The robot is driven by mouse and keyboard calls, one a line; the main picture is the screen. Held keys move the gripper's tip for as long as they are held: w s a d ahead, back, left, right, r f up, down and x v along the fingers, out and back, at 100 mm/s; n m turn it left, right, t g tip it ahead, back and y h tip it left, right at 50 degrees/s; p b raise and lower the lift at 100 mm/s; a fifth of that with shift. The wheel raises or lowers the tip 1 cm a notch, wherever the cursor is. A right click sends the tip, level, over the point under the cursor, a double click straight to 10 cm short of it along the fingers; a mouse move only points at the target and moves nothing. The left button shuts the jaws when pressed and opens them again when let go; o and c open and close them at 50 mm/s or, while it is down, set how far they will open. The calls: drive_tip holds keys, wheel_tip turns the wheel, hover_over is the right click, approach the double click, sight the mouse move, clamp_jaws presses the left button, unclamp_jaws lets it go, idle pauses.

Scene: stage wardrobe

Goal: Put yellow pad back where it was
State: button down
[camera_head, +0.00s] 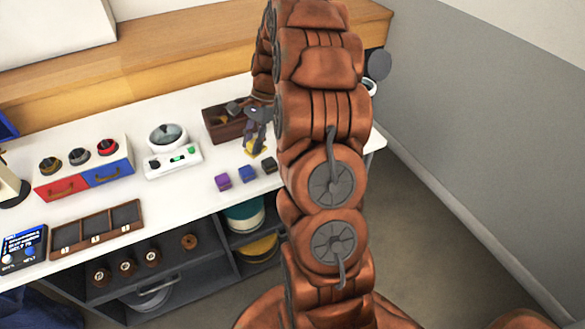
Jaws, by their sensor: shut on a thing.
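My gripper (255,135) points down over the white table, in front of the brown box. It is shut on the yellow pad (254,148), which shows below and between its fingers. I cannot tell whether the pad touches the table top. A purple pad (222,182), a blue pad (247,174) and a black pad (269,166) stand in a slanting row on the table, nearer the front edge than the yellow pad. My arm hides the table to the right of the gripper.
The open brown box (225,128) is close behind my gripper. A white scale-like device (173,160) stands to the left, then a red and blue drawer unit (85,172). A brown compartment tray (97,230) lies at the front left. Bare table (185,198) lies left of the purple pad.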

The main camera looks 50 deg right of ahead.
drive_tip(key=s+d+f+m+t+h+b, duration=0.2)
drive_tip(key=s+d+f+m+b, duration=0.25)
drive_tip(key=s+m, duration=0.35)
drive_tip(key=s+d+f+m+t+h+b, duration=0.25)
drive_tip(key=s+d+f+m+b, duration=0.2)
drive_tip(key=m, duration=0.55)
drive_tip(key=w+d, duration=0.2)
drive_tip(key=w, duration=0.2)
drive_tip(key=w+d+f, duration=0.1)
drive_tip(key=w+d, duration=0.1)
drive_tip(key=w, duration=0.2)
drive_tip(key=w+d+p, duration=0.1)
drive_tip(key=w+d, duration=0.2)
drive_tip(key=w, duration=0.2)
drive_tip(key=shift+w+f, duration=0.1)
drive_tip(key=shift+f, duration=0.25)
drive_tip(key=shift+w+d+f+p, duration=0.1)
drive_tip(key=shift+f+p, duration=0.3)
drive_tip(key=shift+f, duration=1.35)
drive_tip(key=shift+f, duration=0.1)
drive_tip(key=c, duration=0.9)
unclamp_jaws()
drive_tip(key=b+v, duration=0.1)
drive_tip(key=v, duration=1.1)
